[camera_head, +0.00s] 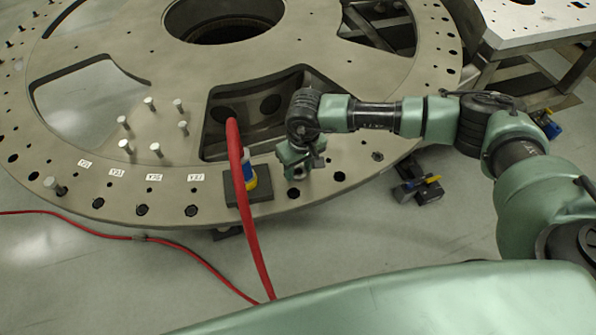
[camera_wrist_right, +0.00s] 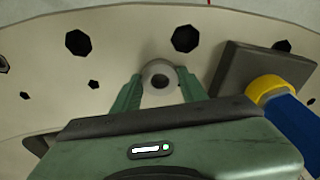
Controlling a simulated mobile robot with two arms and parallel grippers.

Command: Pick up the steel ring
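The small grey steel ring (camera_wrist_right: 160,78) is in the right wrist view, over the pale turret plate, with its hole facing the camera. My right gripper (camera_wrist_right: 159,84) has its two green fingers on either side of the ring, with little or no gap. I cannot tell whether they press on it. In the head view my right gripper (camera_head: 297,171) points down at the near rim of the turret plate (camera_head: 110,205), right of a dark block. The ring is not clear there. My left gripper is out of view.
A dark square block (camera_head: 262,190) with a blue and yellow piece stands close left of the gripper, by a red hose (camera_head: 243,200). Several steel pins (camera_head: 155,150) stand further left. A large plate opening lies behind. A pale table (camera_head: 540,25) is at the back right.

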